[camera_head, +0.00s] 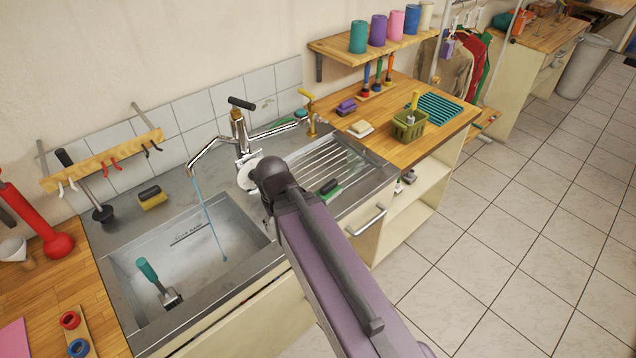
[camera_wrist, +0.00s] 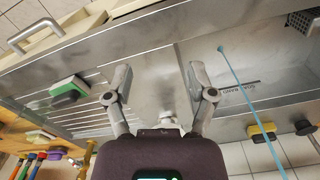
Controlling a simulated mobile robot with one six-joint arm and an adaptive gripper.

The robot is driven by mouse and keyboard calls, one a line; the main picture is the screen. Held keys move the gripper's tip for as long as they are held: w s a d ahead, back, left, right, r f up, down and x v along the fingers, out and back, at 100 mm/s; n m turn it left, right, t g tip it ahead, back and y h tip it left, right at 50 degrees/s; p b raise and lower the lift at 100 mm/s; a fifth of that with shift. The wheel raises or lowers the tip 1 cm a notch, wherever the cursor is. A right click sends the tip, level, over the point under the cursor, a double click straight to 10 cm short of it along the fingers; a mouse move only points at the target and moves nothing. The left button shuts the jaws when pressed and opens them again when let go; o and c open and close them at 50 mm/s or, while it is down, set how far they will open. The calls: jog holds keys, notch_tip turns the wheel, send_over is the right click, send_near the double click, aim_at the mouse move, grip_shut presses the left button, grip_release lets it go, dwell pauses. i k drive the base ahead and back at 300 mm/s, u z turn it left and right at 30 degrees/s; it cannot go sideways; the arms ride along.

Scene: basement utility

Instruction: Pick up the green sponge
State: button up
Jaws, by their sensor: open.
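A green sponge with a dark top (camera_head: 329,188) lies on the ribbed drainboard, right of the sink basin. It also shows in the wrist view (camera_wrist: 68,86), left of my gripper. My gripper (camera_wrist: 160,78) is open and empty, its two fingers spread above the metal between drainboard and basin. The sponge is outside the fingers and not touched. In the head view, my arm hides most of the gripper.
The tap (camera_head: 238,130) stands behind the basin. A yellow and black sponge (camera_head: 152,198) sits behind the basin's left side. A teal-handled brush (camera_head: 150,272) lies in the basin. A green basket (camera_head: 409,124) stands on the right-hand wooden counter.

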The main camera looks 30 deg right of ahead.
aim_at(331, 189)
jog(key=z, duration=1.1)
jog(key=k, duration=0.35)
jog(key=u, duration=0.4)
